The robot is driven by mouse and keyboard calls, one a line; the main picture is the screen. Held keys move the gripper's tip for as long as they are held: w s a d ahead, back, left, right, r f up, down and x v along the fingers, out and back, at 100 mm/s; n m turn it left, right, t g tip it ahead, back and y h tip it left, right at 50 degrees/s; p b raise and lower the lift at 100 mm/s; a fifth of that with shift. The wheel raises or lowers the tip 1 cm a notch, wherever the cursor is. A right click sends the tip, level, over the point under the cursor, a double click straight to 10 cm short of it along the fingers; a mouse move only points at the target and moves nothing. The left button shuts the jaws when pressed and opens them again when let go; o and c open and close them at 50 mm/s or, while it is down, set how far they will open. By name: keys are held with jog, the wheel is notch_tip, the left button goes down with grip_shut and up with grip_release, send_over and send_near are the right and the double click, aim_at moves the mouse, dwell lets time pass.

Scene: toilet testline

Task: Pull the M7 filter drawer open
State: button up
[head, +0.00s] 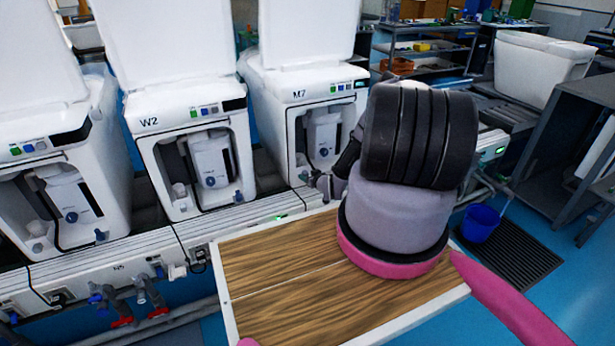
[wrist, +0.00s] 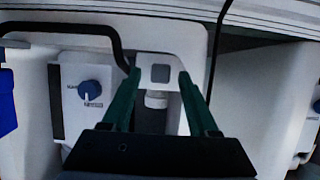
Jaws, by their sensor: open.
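The M7 unit (head: 296,93) is a white toilet-like machine with its lid up, right of W2 in the head view. Its front recess holds a white module (head: 323,133); I cannot tell which part is the filter drawer. My gripper (head: 318,182) is low in front of this recess, partly hidden by my arm. In the wrist view its two green fingers (wrist: 159,74) are open. A white block with a grey square (wrist: 160,98) shows between them, with no visible grip on it. To the left is a white panel with a blue knob (wrist: 90,91).
The W2 unit (head: 190,98) stands left of M7, with another white unit further left. A white rail (head: 150,243) runs below the units. A blue bucket (head: 481,222) stands on the floor at right. In the wrist view, a black cable hangs right of the fingers.

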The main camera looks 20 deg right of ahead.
jog(key=shift+w+f, duration=0.1)
jog(key=shift+w, duration=0.15)
grip_shut()
jog(key=shift+s, duration=0.1)
dwell(1.2)
